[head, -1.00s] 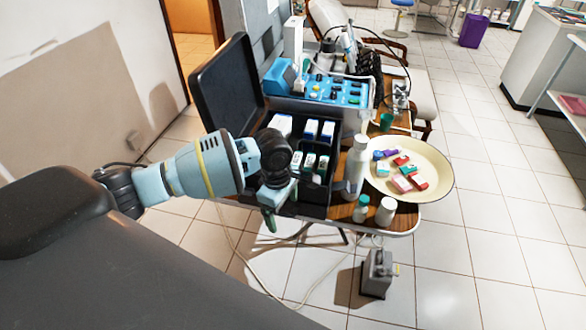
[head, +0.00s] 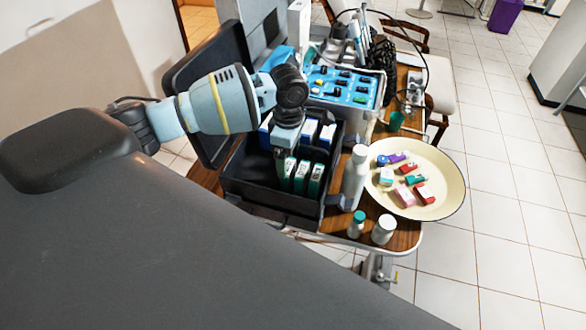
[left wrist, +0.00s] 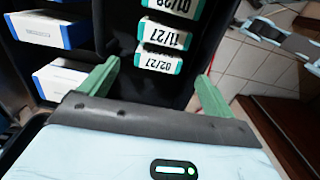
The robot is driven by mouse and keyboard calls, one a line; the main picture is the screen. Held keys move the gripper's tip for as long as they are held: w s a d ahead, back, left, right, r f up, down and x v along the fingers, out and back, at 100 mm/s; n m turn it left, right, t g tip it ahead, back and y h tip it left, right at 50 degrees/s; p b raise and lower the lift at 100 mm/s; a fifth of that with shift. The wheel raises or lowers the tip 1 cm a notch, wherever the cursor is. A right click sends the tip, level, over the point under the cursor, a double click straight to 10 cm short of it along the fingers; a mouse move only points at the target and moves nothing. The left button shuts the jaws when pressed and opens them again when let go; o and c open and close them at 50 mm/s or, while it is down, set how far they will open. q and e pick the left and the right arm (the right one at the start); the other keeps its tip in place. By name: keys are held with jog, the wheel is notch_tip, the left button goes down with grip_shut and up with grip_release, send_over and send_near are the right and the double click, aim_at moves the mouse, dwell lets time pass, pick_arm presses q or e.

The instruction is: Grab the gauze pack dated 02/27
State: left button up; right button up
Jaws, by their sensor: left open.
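The gauze pack labelled 02/27 (left wrist: 160,63) shows in the left wrist view, its label upside down, white with green edges. It stands in a row with the packs labelled 11/27 (left wrist: 166,36) and 01/28 (left wrist: 174,6), and is the nearest of the three to my gripper. My left gripper (left wrist: 157,72) is open and empty, its green fingers to either side of the 02/27 pack in this view; I cannot tell whether they touch it. In the head view my left gripper (head: 282,158) is over the black box (head: 262,205), at the row of green-edged packs (head: 301,177). My right gripper is not in view.
Blue-and-white packs (head: 309,131) stand behind in the box. A white bottle (head: 354,178) and two small bottles stand right of it. A cream dish (head: 448,194) holds several small boxes. A blue control unit (head: 343,90) stands behind. The raised black lid is at left.

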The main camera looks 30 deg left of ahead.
aim_at(288, 166)
pick_arm(q)
jog(key=shift+s+f, duration=0.15)
jog(key=shift+f, duration=0.4)
jog(key=shift+s+f, duration=0.15)
jog(key=shift+f, duration=0.35)
jog(key=shift+w+f, duration=0.1)
jog(key=shift+f, duration=0.35)
jog(key=shift+w+a+f+b, duration=0.15)
jog(key=shift+f+b, duration=0.15)
jog(key=shift+f, duration=0.9)
jog(key=shift+w+a+f+b, duration=0.1)
jog(key=shift+f+b, duration=0.15)
jog(key=shift+f, duration=0.9)
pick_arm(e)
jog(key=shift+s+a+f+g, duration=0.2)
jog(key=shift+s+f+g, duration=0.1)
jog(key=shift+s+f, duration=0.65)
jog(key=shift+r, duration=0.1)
pick_arm(q)
jog(key=c, duration=1)
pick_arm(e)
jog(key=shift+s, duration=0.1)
pick_arm(q)
jog(key=shift+c, duration=0.2)
